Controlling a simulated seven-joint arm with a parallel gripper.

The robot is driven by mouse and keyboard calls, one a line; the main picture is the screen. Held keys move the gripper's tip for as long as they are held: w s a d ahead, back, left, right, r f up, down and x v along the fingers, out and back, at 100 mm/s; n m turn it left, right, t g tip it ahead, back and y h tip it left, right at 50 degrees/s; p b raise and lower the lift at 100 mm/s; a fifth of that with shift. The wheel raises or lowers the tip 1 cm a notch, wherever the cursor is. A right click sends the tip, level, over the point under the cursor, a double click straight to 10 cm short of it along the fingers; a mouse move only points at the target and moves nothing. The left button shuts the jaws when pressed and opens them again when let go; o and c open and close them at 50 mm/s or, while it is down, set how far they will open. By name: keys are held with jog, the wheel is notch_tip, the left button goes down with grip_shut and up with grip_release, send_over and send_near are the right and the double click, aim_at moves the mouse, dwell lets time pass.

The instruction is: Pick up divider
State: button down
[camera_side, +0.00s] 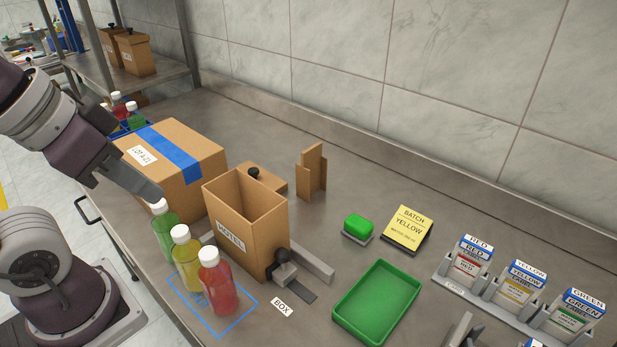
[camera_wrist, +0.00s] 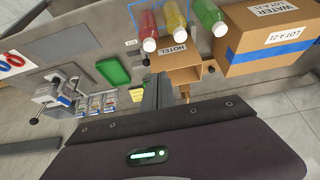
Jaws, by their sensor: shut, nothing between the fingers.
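The cardboard divider (camera_side: 312,172), made of upright interlocking panels, stands on the steel counter behind the open cardboard box marked HOTEL (camera_side: 240,235). In the wrist view I cannot clearly tell the divider from the box parts beside my fingers. My gripper (camera_side: 154,192) is at the left in the side view, in front of the closed carton and close to the green bottle's cap. It is well away from the divider. In the wrist view my gripper (camera_wrist: 158,92) is shut and empty. The open box also shows in the wrist view (camera_wrist: 172,60).
Green (camera_side: 165,238), yellow (camera_side: 186,263) and red (camera_side: 216,285) bottles stand left of the open box. A taped carton (camera_side: 205,150) is behind them. A brown lid with a black knob (camera_side: 266,179) lies beside the divider. A green tray (camera_side: 377,302) and label holders (camera_side: 510,297) are right.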

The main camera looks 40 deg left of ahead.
dwell(0.4)
jog(key=c, duration=1.4)
grip_release()
jog(key=shift+c, duration=0.2)
jog(key=g, duration=0.1)
send_over(311, 148)
jog(key=s+d, duration=0.2)
jog(key=s, duration=0.3)
notch_tip(311, 148, down, 8)
jog(key=x, duration=0.3)
jog(key=a+x, duration=0.1)
jog(key=x, duration=0.3)
jog(key=w+a+x, duration=0.1)
jog(key=x, duration=0.3)
jog(key=shift+r, duration=0.3)
